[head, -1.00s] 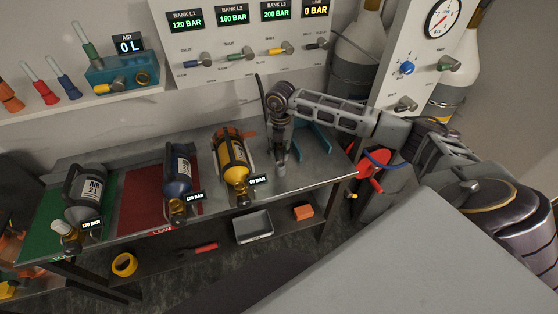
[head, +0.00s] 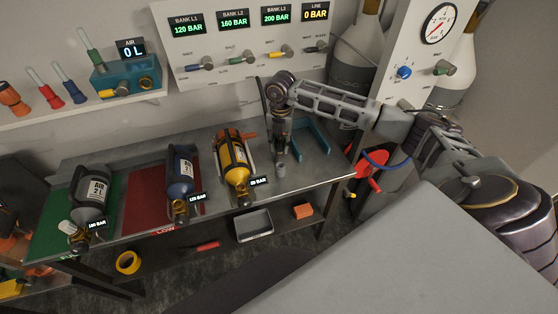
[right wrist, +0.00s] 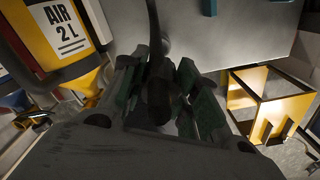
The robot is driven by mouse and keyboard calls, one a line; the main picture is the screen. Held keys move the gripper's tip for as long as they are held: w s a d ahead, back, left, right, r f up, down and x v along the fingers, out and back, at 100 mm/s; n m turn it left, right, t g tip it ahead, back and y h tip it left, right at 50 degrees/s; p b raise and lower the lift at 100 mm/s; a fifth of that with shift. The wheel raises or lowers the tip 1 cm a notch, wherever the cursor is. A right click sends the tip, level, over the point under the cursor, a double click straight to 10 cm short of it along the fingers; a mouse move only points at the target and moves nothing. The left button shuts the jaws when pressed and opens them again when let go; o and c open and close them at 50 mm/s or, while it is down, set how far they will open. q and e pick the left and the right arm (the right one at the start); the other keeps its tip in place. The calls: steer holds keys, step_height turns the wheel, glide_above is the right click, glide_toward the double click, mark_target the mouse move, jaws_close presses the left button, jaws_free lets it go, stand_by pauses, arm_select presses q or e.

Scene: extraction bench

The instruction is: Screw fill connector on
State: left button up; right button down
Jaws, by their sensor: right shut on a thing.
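My right gripper (head: 281,160) points down over the bench, just right of the yellow cylinder (head: 236,160). It is shut on a grey fitting, seemingly the fill connector (head: 281,171), which shows below its fingertips. In the right wrist view, a dark hose (right wrist: 155,30) runs from between the fingers (right wrist: 157,90); the grip itself is dark and partly hidden. The yellow cylinder also shows there at upper left (right wrist: 60,35). It lies tilted in a cradle, its valve toward the front edge, apart from the connector. My left gripper is out of view.
A blue cylinder (head: 180,173) and a grey cylinder (head: 91,190) lie further left. A teal bracket (head: 318,142) stands right of my gripper. A red wheel (head: 371,165) is off the bench's right end. The panel's LINE display (head: 315,12) reads 0 BAR.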

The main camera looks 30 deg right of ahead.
steer(key=shift+r+p, duration=0.5)
steer(key=shift+r, duration=0.65)
steer(key=shift+a, duration=0.1)
steer(key=s+a, duration=0.2)
steer(key=a, duration=0.7)
steer(key=s+a, duration=0.2)
steer(key=a, duration=0.7)
steer(key=shift+a, duration=0.2)
stand_by(1.0)
stand_by(0.3)
steer(key=shift+f, duration=0.1)
steer(key=shift+f+b, duration=0.7)
steer(key=shift+f, duration=0.25)
